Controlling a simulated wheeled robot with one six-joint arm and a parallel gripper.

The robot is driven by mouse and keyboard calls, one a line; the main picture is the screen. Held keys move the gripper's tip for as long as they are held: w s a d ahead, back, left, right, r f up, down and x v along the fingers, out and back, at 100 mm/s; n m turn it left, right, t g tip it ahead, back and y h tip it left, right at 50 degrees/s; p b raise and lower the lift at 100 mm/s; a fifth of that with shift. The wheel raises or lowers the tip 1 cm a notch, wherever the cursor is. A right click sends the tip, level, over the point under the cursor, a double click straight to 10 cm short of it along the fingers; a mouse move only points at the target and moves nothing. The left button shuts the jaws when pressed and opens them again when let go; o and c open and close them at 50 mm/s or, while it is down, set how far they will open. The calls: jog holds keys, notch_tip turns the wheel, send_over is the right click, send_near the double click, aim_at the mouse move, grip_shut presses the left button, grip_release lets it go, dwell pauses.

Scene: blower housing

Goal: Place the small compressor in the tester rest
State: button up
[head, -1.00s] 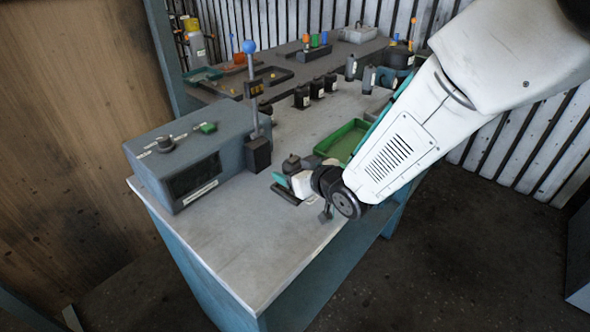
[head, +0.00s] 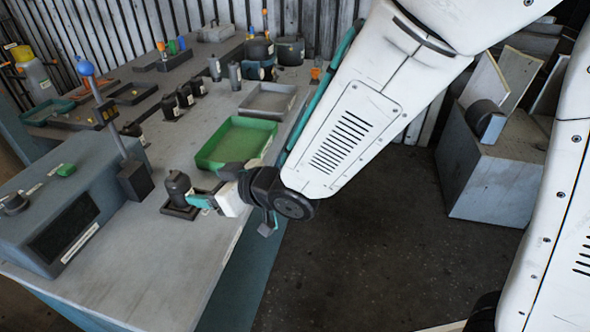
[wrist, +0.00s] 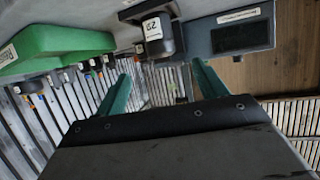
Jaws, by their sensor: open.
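A small dark compressor (head: 178,186) stands upright in a low dark square rest (head: 178,212) on the bench, beside the grey tester box (head: 60,215). In the wrist view, which is tilted over, the compressor (wrist: 154,36) shows its white label near the top edge. My gripper (head: 199,202) is just to the right of the compressor, pointing at it. In the wrist view its two teal fingers (wrist: 161,72) are spread apart with nothing between them. The compressor looks clear of the fingers. The head view hides part of the gripper behind its own wrist.
A green tray (head: 236,143) lies behind my gripper and looks empty. A grey tray (head: 267,100) lies beyond it. Several dark labelled parts (head: 184,95) stand in a row farther back. A post with a blue ball (head: 86,69) rises by the tester. The bench front is clear.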

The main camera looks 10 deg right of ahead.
jog(key=d+r+m+h, duration=0.3)
jog(key=d+h, duration=0.2)
jog(key=d, duration=0.7)
jog(key=d+r+m+h, duration=0.3)
jog(key=d+h, duration=0.1)
jog(key=d, duration=0.8)
jog(key=s+d+r+m+g+h, duration=0.1)
jog(key=s+d+r+m+g, duration=0.1)
jog(key=s+d, duration=0.4)
jog(key=s+d+r+m+g+h, duration=0.1)
jog(key=s+d, duration=0.5)
jog(key=s, duration=0.8)
jog(key=r+m+g, duration=0.1)
jog(key=m+g, duration=0.1)
jog(key=g, duration=0.1)
jog(key=shift+r+g, duration=0.3)
jog(key=shift+r, duration=0.1)
